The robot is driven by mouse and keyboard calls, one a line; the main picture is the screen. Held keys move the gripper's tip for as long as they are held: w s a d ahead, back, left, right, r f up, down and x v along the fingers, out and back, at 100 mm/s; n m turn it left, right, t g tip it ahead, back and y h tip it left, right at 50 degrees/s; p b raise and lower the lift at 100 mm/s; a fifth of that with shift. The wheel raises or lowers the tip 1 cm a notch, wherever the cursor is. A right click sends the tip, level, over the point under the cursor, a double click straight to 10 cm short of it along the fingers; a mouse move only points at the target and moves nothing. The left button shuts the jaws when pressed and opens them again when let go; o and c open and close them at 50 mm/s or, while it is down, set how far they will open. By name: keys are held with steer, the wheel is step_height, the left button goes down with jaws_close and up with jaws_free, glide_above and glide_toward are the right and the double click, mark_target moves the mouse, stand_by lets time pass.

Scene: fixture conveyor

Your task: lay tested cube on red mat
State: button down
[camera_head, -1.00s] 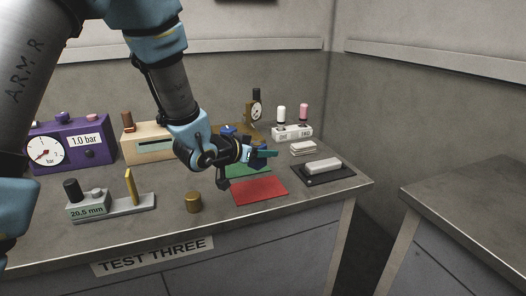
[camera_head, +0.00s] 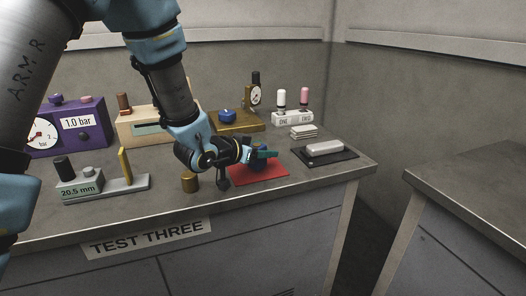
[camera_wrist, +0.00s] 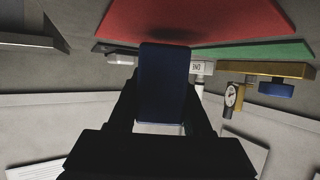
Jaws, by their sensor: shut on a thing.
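My gripper (camera_head: 262,158) is shut on a dark blue cube (camera_wrist: 163,85), which fills the middle of the wrist view. In the head view, the gripper hides most of the cube. The flat red mat (camera_head: 265,177) lies on the bench below the cube. It also shows in the wrist view (camera_wrist: 215,22), with a dark shadow on it near the cube. The cube is over or very near the mat; whether it touches is not clear.
A green mat (camera_wrist: 265,52) lies beside the red one. Behind is a brass fixture (camera_head: 247,125) with a blue piece and dial.

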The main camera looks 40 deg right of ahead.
steer(key=shift+f+b, duration=0.55)
stand_by(0.4)
steer(key=shift+c, duration=1.2)
jaws_free()
steer(key=shift+a, duration=0.1)
step_height(320, 180, up, 4)
steer(key=b, duration=0.1)
glide_above(238, 182)
